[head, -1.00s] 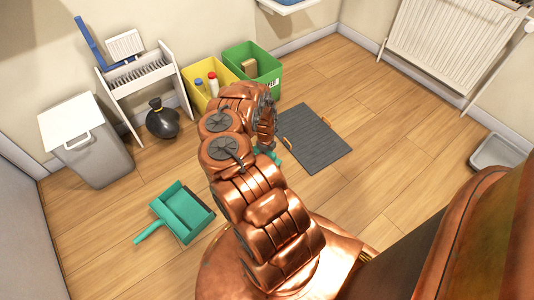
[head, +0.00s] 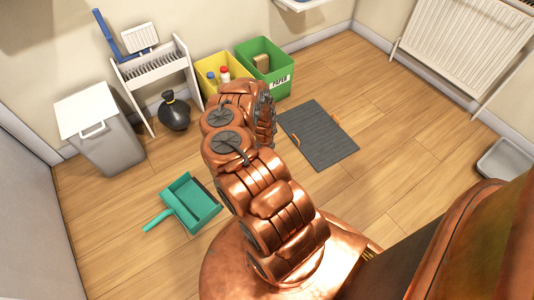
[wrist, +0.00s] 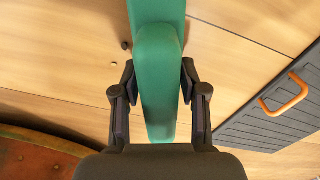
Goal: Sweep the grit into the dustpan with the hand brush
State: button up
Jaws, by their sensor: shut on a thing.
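The teal dustpan (head: 193,202) lies on the wooden floor at the left in the head view, its handle pointing down and left. My gripper (wrist: 160,100) is shut on the teal hand brush (wrist: 159,65), with one finger on each side of its handle. The brush runs up out of the wrist view, and its bristles are hidden. In the head view my own arm hides the brush. A small dark speck (wrist: 124,45) lies on the floor left of the brush; it may be grit.
A grey mat (head: 320,138) with orange handles lies right of my arm. Behind are a grey bin (head: 108,145), a black bag (head: 174,113), a white rack (head: 152,70), a yellow box (head: 211,92) and a green box (head: 266,70). Floor around the dustpan is clear.

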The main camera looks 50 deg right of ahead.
jog(key=shift+w+a, duration=0.3)
jog(key=shift+a, duration=0.65)
